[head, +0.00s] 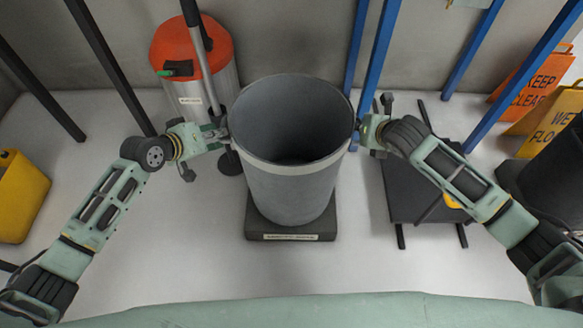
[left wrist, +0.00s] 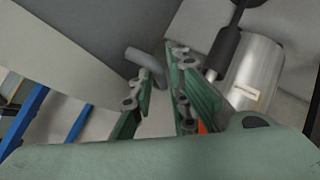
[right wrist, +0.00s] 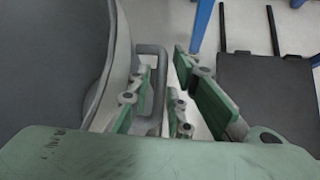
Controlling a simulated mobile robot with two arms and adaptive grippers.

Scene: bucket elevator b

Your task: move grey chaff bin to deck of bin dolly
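The grey chaff bin (head: 290,185) stands upright, open at the top, on a low dark labelled base in the head view. My left gripper (head: 222,134) is at its left rim. In the left wrist view my fingers (left wrist: 160,100) are apart, with the bin's grey handle (left wrist: 146,62) in the gap. My right gripper (head: 365,125) is at the right rim. In the right wrist view its fingers (right wrist: 172,95) are apart around a looped handle (right wrist: 152,52) on the bin wall. A dark flat platform, seemingly the dolly deck (head: 408,190), lies right of the bin.
The labelled base (head: 290,237) lies under the bin. A red-topped metal canister (head: 195,65) stands behind left. Blue posts (head: 378,50) rise behind right. A yellow container (head: 20,195) is at the far left, and warning signs (head: 530,85) at the far right. Floor in front is clear.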

